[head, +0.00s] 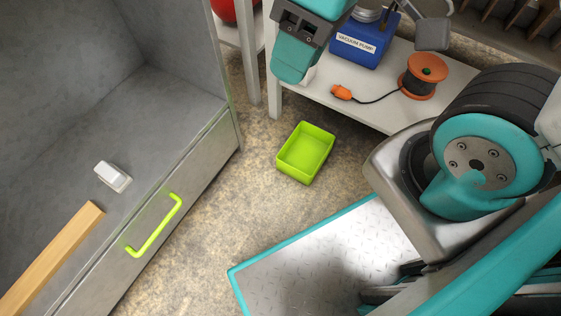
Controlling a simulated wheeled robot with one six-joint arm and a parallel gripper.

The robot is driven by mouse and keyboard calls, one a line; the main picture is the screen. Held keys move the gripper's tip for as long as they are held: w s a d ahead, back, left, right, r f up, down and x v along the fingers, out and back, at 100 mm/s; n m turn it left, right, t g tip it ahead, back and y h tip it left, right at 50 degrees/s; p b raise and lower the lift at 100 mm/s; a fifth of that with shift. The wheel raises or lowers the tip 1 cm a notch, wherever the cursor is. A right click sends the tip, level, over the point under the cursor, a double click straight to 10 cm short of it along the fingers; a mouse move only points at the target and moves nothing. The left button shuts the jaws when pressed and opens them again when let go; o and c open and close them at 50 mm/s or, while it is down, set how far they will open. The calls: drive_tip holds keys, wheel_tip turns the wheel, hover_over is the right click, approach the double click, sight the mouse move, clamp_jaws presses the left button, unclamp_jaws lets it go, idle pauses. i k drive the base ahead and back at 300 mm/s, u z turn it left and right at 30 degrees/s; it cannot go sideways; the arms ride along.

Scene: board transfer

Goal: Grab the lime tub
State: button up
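The lime tub (289,172) is an open, bright green rectangular bin. It stands upright on the mottled floor, and its inside looks empty. A teal and dark grey part of my arm comes in at the top edge, above and behind the tub in the picture, and is clearly apart from it. I cannot make out two gripper fingertips there, so how my gripper stands does not show. Nothing covers the tub.
A grey cabinet with a lime handle (155,226) stands left, bearing a white block (112,176) and a wooden bar (52,262). A white bench (455,74) behind holds a blue vacuum pump (364,47) and an orange cable reel (424,76). Bare floor (195,262) surrounds the tub.

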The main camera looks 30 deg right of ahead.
sight(300, 157)
drive_tip(key=u, duration=1.15)
drive_tip(key=k, duration=0.45)
drive_tip(key=z, duration=1.3)
